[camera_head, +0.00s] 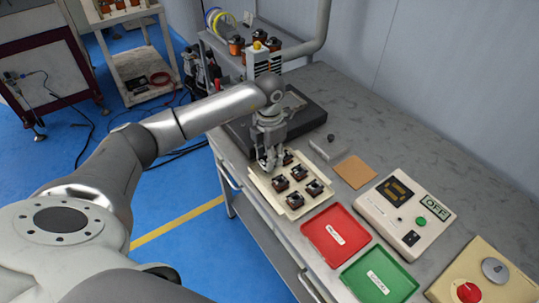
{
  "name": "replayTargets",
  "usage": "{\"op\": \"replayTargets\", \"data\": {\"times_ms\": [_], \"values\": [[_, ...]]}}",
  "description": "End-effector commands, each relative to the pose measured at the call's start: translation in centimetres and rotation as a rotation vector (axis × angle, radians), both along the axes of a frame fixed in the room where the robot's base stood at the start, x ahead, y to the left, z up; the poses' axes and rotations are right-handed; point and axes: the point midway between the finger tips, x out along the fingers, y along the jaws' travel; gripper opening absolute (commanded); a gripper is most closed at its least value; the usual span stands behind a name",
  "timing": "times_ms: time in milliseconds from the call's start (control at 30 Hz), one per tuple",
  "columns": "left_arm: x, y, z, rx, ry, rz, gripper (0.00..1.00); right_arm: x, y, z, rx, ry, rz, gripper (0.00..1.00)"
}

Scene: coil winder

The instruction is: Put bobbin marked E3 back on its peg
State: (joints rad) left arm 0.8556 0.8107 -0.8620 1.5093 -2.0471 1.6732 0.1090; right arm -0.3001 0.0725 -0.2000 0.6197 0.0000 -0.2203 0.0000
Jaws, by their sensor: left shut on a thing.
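A cream bobbin tray (256,181) lies on the bench with several dark bobbins with copper-coloured parts standing in it. One bobbin (281,184) is at the left, one (314,188) at the right and one (296,201) at the near end. Their markings are too small to read. My left gripper (270,163) points down over the far left corner of the tray and is shut on a bobbin, mostly hidden by the fingers. I cannot tell whether that bobbin is touching the tray. The pegs are not clearly visible. My right gripper is not in view.
A red tray (351,246) and a green tray (400,291) lie nearer. A control box (378,217) showing OFF stands right of them, with a beige box with a red knob (468,291) nearby. A brown pad (354,172) lies right of the bobbins. A dark machine base (306,118) stands behind.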

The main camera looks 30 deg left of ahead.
Motion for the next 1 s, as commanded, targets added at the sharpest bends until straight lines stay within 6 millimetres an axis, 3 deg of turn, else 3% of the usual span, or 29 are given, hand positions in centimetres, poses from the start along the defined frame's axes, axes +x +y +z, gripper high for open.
{"op": "replayTargets", "data": {"times_ms": [933, 967, 1000], "values": [[0.0, 0.0, -2.3, 0.0, 0.0, 0.0, 0.06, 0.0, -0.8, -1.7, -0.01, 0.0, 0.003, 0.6], [0.0, 0.0, -2.2, 0.0, 0.0, 0.0, 0.37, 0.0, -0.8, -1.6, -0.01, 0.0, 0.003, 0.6], [0.0, 0.0, -2.2, 0.0, 0.0, 0.0, 0.42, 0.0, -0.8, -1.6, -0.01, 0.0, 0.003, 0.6]]}}
